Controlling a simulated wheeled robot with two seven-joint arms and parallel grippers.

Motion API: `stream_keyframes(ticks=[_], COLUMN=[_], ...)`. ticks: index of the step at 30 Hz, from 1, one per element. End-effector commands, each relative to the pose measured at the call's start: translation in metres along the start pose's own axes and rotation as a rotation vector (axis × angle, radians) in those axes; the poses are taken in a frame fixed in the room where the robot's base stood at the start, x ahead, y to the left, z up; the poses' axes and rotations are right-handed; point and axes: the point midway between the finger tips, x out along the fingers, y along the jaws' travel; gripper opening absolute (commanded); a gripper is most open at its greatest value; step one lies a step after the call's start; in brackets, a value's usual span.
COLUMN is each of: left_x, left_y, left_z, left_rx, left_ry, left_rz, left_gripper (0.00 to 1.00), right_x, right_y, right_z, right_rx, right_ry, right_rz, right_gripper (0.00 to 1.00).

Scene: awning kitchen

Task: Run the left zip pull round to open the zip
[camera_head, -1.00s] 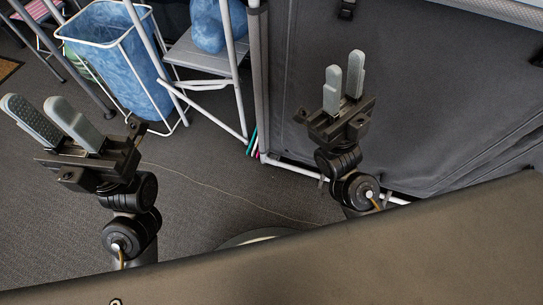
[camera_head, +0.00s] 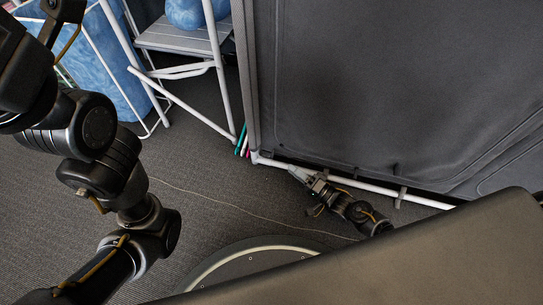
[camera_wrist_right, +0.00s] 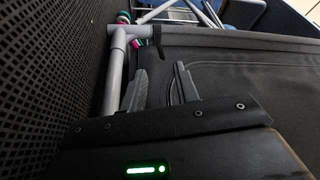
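The dark grey fabric panel (camera_head: 370,90) fills the upper right of the head view, and its lower part also shows in the wrist view (camera_wrist_right: 255,80). A thin curved seam line, possibly the zip, runs near its lower left edge; I cannot make out a zip pull. My right gripper (camera_head: 298,172) is low at the panel's bottom left corner, by the white frame tube. In the wrist view the right gripper's fingers (camera_wrist_right: 160,70) are apart with nothing seen held between them. My left arm rises at the left of the head view, its fingers outside the picture.
A white frame tube (camera_head: 400,190) runs along the panel's bottom. A grey folding stand (camera_head: 180,38) and a blue bag (camera_head: 112,70) are at upper left. Carpet (camera_head: 215,170) is open in between.

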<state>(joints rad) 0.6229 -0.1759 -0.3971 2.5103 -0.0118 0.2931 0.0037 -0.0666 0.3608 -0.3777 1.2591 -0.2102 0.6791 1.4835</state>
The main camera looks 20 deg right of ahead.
Motion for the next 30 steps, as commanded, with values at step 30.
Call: stream_keyframes(ticks=[30], left_x=[-0.048], left_y=[-0.001], left_z=[-0.015], left_rx=[0.005], left_ry=[0.006], left_rz=[-0.024], left_gripper=[0.36], right_x=[0.106], right_y=[-0.002], right_z=[0.000], right_rx=[-0.003], right_ry=[0.000], right_rz=[-0.003], right_gripper=[0.31])
